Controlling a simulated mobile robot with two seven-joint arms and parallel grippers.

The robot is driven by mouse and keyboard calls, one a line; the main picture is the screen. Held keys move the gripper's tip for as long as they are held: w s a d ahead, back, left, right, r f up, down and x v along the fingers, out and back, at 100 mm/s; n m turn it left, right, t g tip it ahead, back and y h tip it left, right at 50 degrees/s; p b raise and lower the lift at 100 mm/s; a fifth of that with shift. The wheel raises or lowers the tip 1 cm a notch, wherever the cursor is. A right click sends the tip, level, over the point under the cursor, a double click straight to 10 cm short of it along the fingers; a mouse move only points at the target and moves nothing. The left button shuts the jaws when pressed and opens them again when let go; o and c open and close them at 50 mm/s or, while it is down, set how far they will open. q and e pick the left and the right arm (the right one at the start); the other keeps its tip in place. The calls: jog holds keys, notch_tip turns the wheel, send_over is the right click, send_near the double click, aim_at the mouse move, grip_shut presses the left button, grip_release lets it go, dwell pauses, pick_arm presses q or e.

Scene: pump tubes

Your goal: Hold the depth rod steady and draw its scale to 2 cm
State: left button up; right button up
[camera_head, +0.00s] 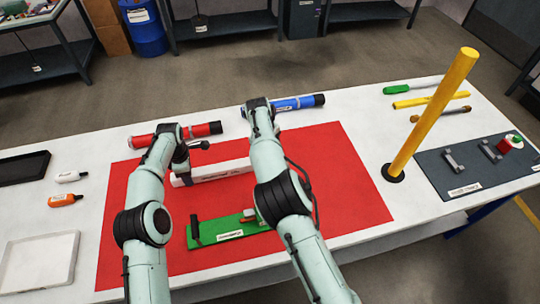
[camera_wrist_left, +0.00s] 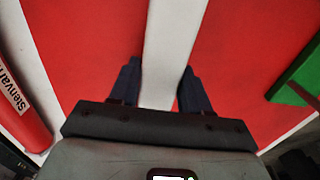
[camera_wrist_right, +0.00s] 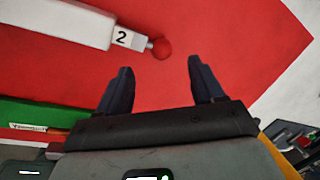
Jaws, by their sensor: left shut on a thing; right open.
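The depth rod (camera_head: 222,172) is a long white bar lying across the red mat. My left gripper (camera_head: 184,176) is shut on it near its left end. In the left wrist view the white bar (camera_wrist_left: 172,40) runs between the two dark fingers (camera_wrist_left: 158,78). In the right wrist view the rod's end (camera_wrist_right: 65,20) bears a label reading "2", then a short grey stub and a red knob (camera_wrist_right: 162,48). My right gripper (camera_wrist_right: 160,66) is open and empty, with the knob just beyond its fingertips. In the head view my right arm hides that end and the fingers.
A green plate (camera_head: 208,229) with a dark stand lies in front of the rod. Red (camera_head: 208,129) and blue (camera_head: 300,102) tubes lie behind it. A tall yellow post (camera_head: 430,115) stands at right, beside a dark board (camera_head: 440,175). The mat's right part is clear.

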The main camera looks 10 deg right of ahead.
jog(key=r, duration=0.3)
jog(key=a+r, duration=0.1)
jog(key=r, duration=0.1)
jog(key=shift+s+r, duration=0.3)
pick_arm(q)
jog(key=o, duration=1.4)
notch_tip(320, 180, up, 12)
pick_arm(e)
jog(key=shift+d+f, duration=0.1)
